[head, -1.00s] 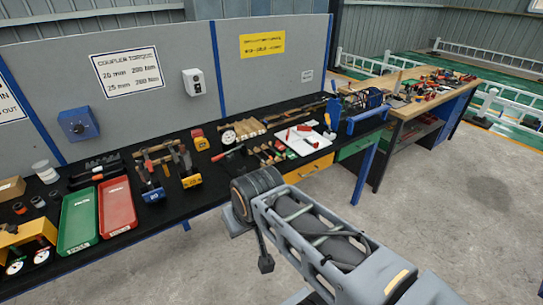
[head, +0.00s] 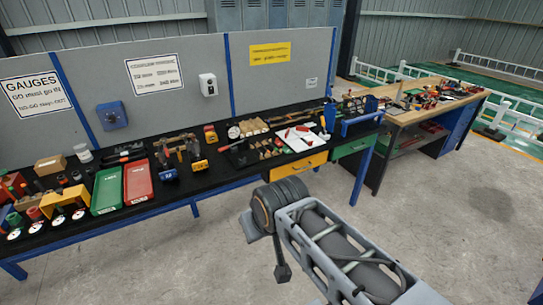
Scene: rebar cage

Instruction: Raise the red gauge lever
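A red-handled tool (head: 230,146) lies on the black bench top, beside a round pale dial (head: 234,132). At the bench's left end, a yellow stand (head: 64,196) has round white dials at its foot and red and green parts around it. I cannot tell which of these, if any, is the red gauge lever; they are too small from here. My grey arm (head: 330,245) shows at the lower middle, in front of the bench and apart from it. My gripper's fingers are not visible.
A green tray (head: 106,190) and a red tray (head: 138,182) sit on the bench near the yellow stand. Hammers and a white board (head: 300,140) with red tools lie farther right. A wooden bench (head: 424,105) stands at right. The concrete floor in front is clear.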

